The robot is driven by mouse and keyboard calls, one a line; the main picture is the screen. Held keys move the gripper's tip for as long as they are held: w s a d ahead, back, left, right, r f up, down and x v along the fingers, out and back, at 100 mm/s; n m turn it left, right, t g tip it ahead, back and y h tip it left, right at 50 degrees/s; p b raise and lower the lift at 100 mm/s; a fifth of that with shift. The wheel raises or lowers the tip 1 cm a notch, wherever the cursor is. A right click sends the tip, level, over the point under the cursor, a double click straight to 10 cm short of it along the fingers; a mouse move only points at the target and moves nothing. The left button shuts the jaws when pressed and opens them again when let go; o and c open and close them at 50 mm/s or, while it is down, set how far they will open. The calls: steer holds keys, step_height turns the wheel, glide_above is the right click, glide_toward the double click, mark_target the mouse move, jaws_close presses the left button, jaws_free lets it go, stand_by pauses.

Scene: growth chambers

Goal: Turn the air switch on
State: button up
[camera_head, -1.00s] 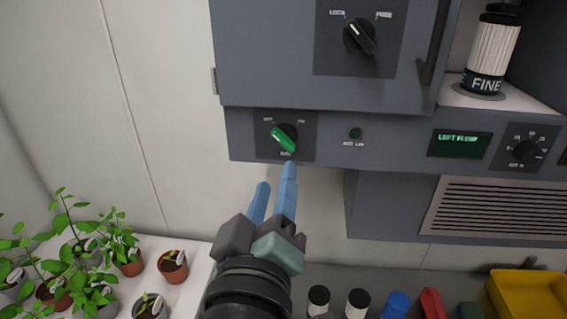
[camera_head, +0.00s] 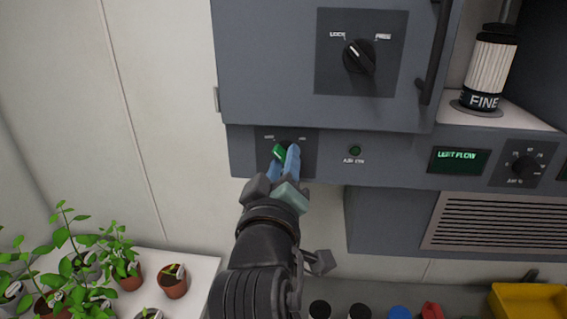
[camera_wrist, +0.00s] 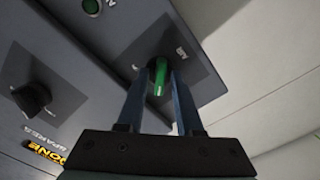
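The air switch is a green-handled rotary knob (camera_head: 279,152) on a dark plate at the lower left of the grey cabinet front. Its handle is tilted toward the upper-left mark, which seems to read OFF. My gripper (camera_head: 283,160) is at the knob, its blue fingers on either side of the handle. In the wrist view the green handle (camera_wrist: 160,78) stands between the two fingers (camera_wrist: 162,78), with what looks like a gap on each side. The fingers hide part of the knob and the label below it.
A small dark green lamp (camera_head: 355,151) and a LEFT FLOW display (camera_head: 459,160) are right of the switch. A lock knob (camera_head: 359,57) is on the door above. Potted plants (camera_head: 128,275) stand at lower left, and a yellow bin (camera_head: 530,300) is at lower right.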

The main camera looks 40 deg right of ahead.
jaws_close()
steer(key=shift+f+m+b, duration=0.1)
steer(key=shift+m+b, duration=0.2)
steer(key=shift+b, duration=0.05)
steer(key=m+b, duration=0.8)
steer(key=m, duration=0.3)
steer(key=shift+a+f+m, duration=0.1)
steer(key=shift+m, duration=0.3)
steer(key=m+b, duration=0.3)
steer(key=m, duration=0.2)
steer(key=shift+b, duration=0.3)
steer(key=shift+m, duration=0.4)
